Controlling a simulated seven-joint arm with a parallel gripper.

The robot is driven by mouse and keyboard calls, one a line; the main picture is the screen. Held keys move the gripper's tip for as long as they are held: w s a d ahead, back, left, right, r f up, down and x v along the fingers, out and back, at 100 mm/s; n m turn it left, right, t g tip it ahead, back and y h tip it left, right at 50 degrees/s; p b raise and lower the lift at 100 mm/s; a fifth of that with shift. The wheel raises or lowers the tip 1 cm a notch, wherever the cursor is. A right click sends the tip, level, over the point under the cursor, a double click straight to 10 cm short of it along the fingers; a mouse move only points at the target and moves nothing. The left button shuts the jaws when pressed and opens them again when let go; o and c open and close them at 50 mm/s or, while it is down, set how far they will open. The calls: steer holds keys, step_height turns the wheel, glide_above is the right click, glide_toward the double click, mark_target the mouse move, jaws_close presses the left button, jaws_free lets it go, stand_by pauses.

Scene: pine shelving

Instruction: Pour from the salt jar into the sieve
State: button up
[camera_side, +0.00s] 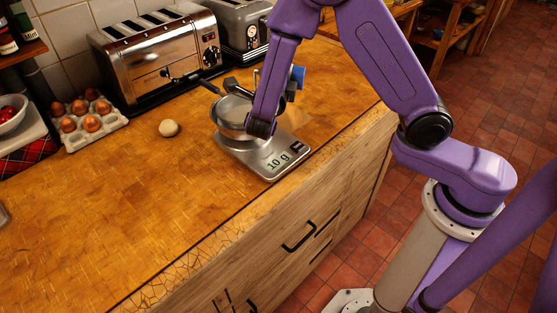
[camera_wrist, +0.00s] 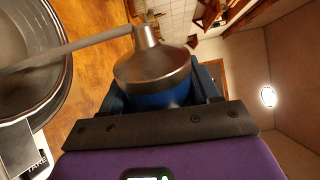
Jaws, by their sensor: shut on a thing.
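The salt jar (camera_wrist: 155,70), with a metal shoulder, narrow neck and blue body, is held between the fingers of my gripper (camera_wrist: 162,90), which is shut on it. Its blue end (camera_side: 298,73) shows in the side view behind my arm. The jar lies tipped over, its neck towards the sieve side. The sieve (camera_side: 234,106), a round metal bowl shape, sits on the scale, partly hidden by my arm. Its rim (camera_wrist: 67,75) fills the left of the wrist view. A grey band runs from the jar's neck to the bowl; I cannot tell whether it is salt or a handle.
The kitchen scale (camera_side: 262,152) reads 10 g. A toaster (camera_side: 155,60) stands behind, with another appliance (camera_side: 245,25) beside it. A pale round item (camera_side: 168,128) and an egg tray (camera_side: 88,122) lie left. The front left wooden counter (camera_side: 110,210) is clear.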

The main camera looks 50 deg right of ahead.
mark_target(303, 70)
steer(key=shift+f+m, duration=0.55)
steer(key=shift+m, duration=0.7)
steer(key=shift+f+m, duration=0.5)
steer(key=shift+m, duration=0.75)
steer(key=m, duration=0.2)
steer(key=s+d+r+m, duration=0.1)
steer(key=s+m, duration=0.1)
steer(key=m, duration=0.1)
steer(key=shift+d+r+m, duration=0.15)
steer(key=shift+r+m, duration=0.05)
steer(key=shift+m, duration=0.1)
steer(key=m, duration=0.2)
steer(key=s+d+r+m, duration=0.1)
steer(key=m, duration=0.1)
steer(key=s+m, duration=0.1)
steer(key=m, duration=0.1)
steer(key=shift+d+r+m, duration=0.2)
steer(key=shift+r+m, duration=0.1)
